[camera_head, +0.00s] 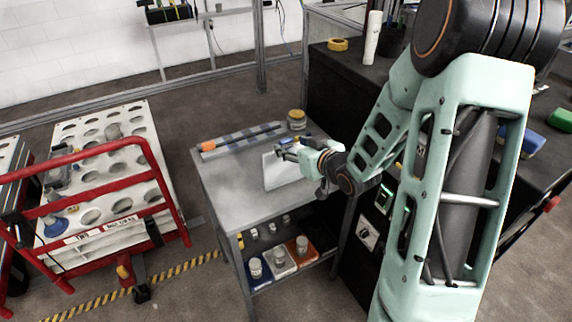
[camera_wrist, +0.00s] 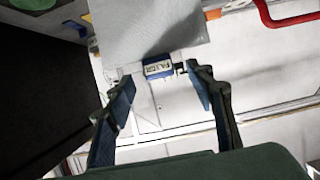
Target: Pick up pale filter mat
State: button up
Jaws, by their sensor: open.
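The pale filter mat (camera_head: 283,171) is a thin, light grey sheet, seen upright at the small grey table. Whether its lower edge touches the tabletop is unclear. In the wrist view the mat (camera_wrist: 150,28) fills the top middle, with a blue tab (camera_wrist: 157,68) bearing a white label on its edge. My gripper (camera_head: 286,149) is at the mat's upper edge. In the wrist view my gripper (camera_wrist: 160,76) is open, one finger on each side of the blue tab. A gap shows beside the tab; I cannot tell whether either finger touches it.
The grey table (camera_head: 228,182) also holds a long strip with an orange end (camera_head: 209,146) and a round jar (camera_head: 296,120) at the back. Its lower shelf carries several small jars. A red-railed cart (camera_head: 117,238) stands at left. A dark bench (camera_head: 333,83) is behind my arm.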

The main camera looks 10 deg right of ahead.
aim_at(287, 143)
jog(key=shift+x, duration=1.55)
grip_shut()
